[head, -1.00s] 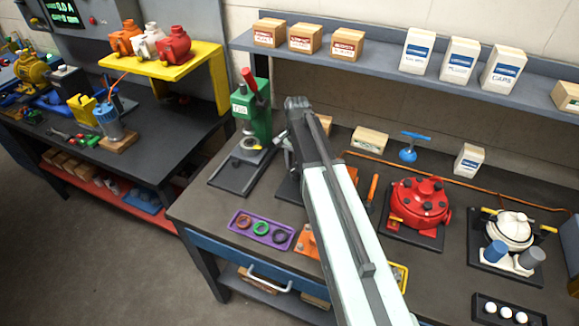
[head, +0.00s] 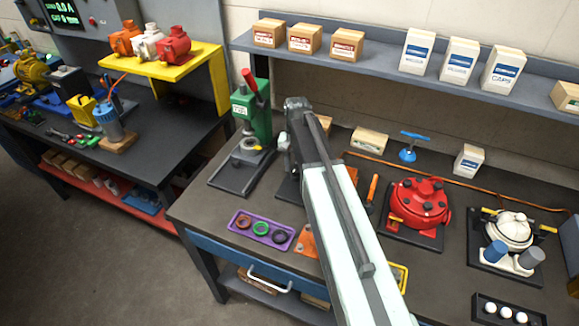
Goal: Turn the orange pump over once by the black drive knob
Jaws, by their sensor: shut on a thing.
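My arm reaches across the bench, and its far end stands over the back middle. My gripper and whatever it holds are hidden behind the arm. A small grey part of my wrist shows just left of the arm's end. An orange plate (head: 306,242) shows at the arm's left edge, and a bit of orange (head: 352,174) shows at its right. I cannot tell whether these belong to the orange pump. I see no black drive knob there. A separate orange pump-like unit (head: 124,40) sits on the yellow stand.
A green press (head: 258,112) stands left of the arm, with a purple tray (head: 262,230) of rings in front. A red round housing (head: 419,203) and a white one (head: 510,230) stand to the right. Boxes line the grey shelf (head: 385,56) above.

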